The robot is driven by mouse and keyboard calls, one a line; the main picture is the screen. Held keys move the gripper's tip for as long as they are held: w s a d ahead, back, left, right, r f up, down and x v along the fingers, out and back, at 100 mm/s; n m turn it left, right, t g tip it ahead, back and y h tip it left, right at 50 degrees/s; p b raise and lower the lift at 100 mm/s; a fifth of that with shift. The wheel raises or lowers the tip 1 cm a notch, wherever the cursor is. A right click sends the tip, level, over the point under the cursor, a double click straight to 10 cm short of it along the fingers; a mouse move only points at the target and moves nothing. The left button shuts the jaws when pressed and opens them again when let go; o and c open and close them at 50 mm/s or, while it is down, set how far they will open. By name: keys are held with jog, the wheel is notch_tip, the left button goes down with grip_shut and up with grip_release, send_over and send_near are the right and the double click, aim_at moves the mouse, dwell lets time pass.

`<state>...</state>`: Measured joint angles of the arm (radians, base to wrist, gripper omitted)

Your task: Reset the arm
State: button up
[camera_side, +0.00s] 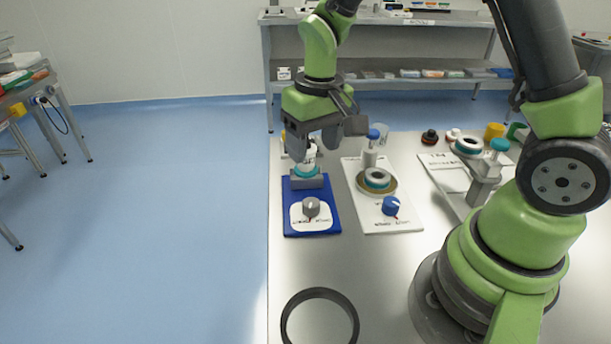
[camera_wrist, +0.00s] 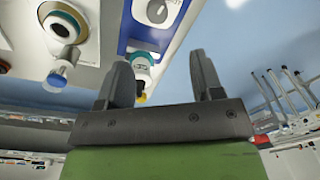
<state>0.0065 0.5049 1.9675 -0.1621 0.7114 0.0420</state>
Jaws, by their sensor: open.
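My gripper (camera_side: 318,140) is open, above the far end of the blue board on the steel table. In the wrist view its two fingers (camera_wrist: 160,82) stand apart with a gap between them. A white and teal piece (camera_side: 307,164) stands on the blue board (camera_side: 291,221) just below the fingers. It also shows in the wrist view (camera_wrist: 142,60), between the fingertips and beyond them. I cannot tell whether a finger touches it. A grey knob (camera_side: 311,207) sits on the board's white panel.
A white board (camera_side: 405,222) with a blue knob (camera_side: 390,205) and a ringed disc (camera_side: 376,179) lies to the right. A second white board (camera_side: 446,179) lies further right. A dark ring (camera_side: 288,312) lies at the front. The table's front middle is mostly clear.

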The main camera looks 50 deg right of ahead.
jog(key=s+a+r+m+t+y, duration=0.1)
jog(key=s+r+t, duration=0.5)
jog(key=s+r, duration=0.9)
jog(key=shift+s+a+r+t+y, duration=0.3)
jog(key=shift+s+a+r+y, duration=0.1)
jog(key=shift+a, duration=0.5)
